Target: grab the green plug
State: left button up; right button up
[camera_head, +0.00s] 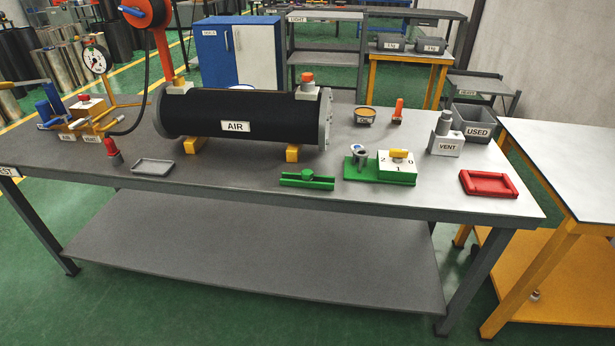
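A small green piece with a rounded top, which looks like the green plug (308,174), sits at the middle of a low green holder (292,182). The holder lies near the front edge of the grey table, right of centre below the black cylinder. The plug's lower part is hidden in or behind the holder. Neither of my grippers shows in the head view.
The black cylinder marked AIR (220,112) rests on yellow supports behind the plug. A green-based selector block (397,170) stands right of it, then a red tray (488,184) and a VENT block (445,144). A red plug-like piece (114,157) and grey tray (152,167) are left.

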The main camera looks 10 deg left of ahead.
aim_at(306, 174)
jog(key=i+l, duration=0.25)
jog(key=l, duration=0.15)
jog(key=i+l+u, duration=0.1)
jog(key=l, duration=0.25)
jog(key=i+l, duration=0.35)
